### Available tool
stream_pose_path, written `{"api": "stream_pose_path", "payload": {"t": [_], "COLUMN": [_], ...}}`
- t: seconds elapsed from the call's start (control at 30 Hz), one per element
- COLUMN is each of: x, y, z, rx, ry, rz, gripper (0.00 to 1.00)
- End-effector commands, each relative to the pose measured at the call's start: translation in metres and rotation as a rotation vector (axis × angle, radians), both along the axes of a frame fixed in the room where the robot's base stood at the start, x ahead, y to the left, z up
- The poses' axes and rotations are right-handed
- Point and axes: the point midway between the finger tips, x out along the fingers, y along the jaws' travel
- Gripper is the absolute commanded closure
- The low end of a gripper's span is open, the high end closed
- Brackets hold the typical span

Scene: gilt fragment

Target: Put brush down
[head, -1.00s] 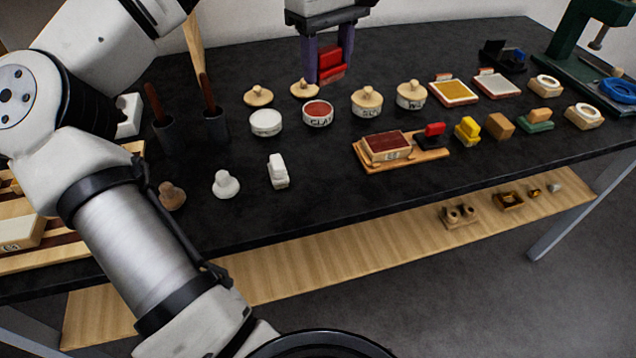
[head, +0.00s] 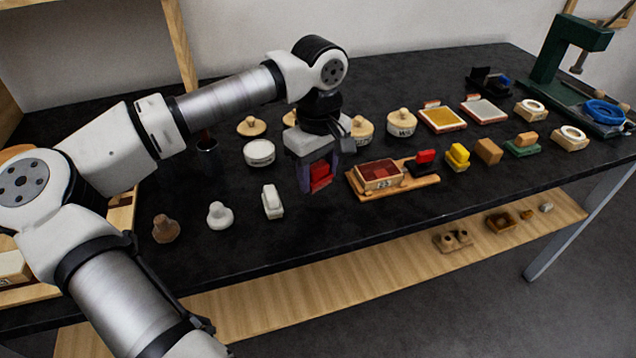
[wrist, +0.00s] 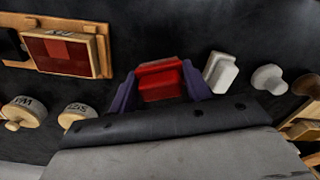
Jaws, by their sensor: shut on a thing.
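My gripper (head: 319,183) is shut on a red block-shaped brush (head: 321,174), with one purple finger on each side of it. In the head view the brush hangs over the black bench, left of the wooden tray (head: 408,188) and right of a white block (head: 272,202). I cannot tell if its underside touches the bench. In the wrist view the brush (wrist: 160,80) sits between the two purple fingers. The wooden tray (wrist: 107,62) is to its left there and the white block (wrist: 220,72) is close on its right.
Pale round-lidded pots (head: 401,122) stand behind. A white knob (head: 220,215) and brown knob (head: 165,229) stand left. The bench front below the gripper is bare.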

Motion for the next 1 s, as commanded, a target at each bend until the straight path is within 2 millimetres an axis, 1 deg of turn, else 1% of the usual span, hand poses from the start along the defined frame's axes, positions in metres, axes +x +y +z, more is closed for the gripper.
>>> {"api": "stream_pose_path", "payload": {"t": [0.13,0.23,0.6,0.63,0.77,0.8,1.0], "x": [-0.001,-0.001,0.0,0.0,0.0,0.0,0.0], "y": [0.0,0.0,0.0,0.0,0.0,0.0,0.0], "z": [-0.022,-0.034,-0.041,-0.04,-0.039,-0.039,-0.039], "rx": [0.0,0.0,0.0,0.0,0.0,0.0,0.0], "ry": [0.004,0.003,0.001,0.001,0.001,0.001,0.001], "rz": [0.001,0.0,0.0,0.0,0.0,0.0,0.0], "gripper": [0.73,0.73,0.73,0.5,0.33,0.3,0.3]}}
